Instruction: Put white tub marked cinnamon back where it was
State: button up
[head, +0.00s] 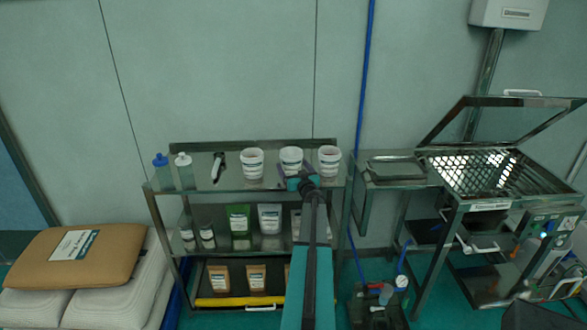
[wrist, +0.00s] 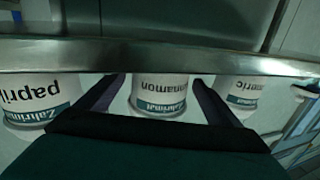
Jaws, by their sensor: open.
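The white tub marked cinnamon (wrist: 158,92) shows upside down in the wrist view, between my gripper's two fingers. In the head view it appears to be the middle tub (head: 291,158) of three on the rack's top shelf. It looks upright, with its lower part partly hidden by my gripper. My gripper (head: 300,182) is open at the shelf's front edge, with a finger on each side of the tub. I cannot tell whether either finger touches it.
A paprika tub (wrist: 42,100) and another tub (wrist: 242,93), label partly hidden, flank it closely. The shelf edge (wrist: 160,55) crosses the wrist view. The sieve machine (head: 500,180) is right.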

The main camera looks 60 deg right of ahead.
jog(key=shift+r, duration=0.15)
jog(key=shift+s+a, duration=0.1)
jog(key=b+v, duration=0.2)
jog(key=v, duration=0.9)
jog(key=shift+s+a+b, duration=0.2)
jog(key=shift+s+b, duration=0.1)
jog(key=shift+s, duration=0.1)
dwell(0.9)
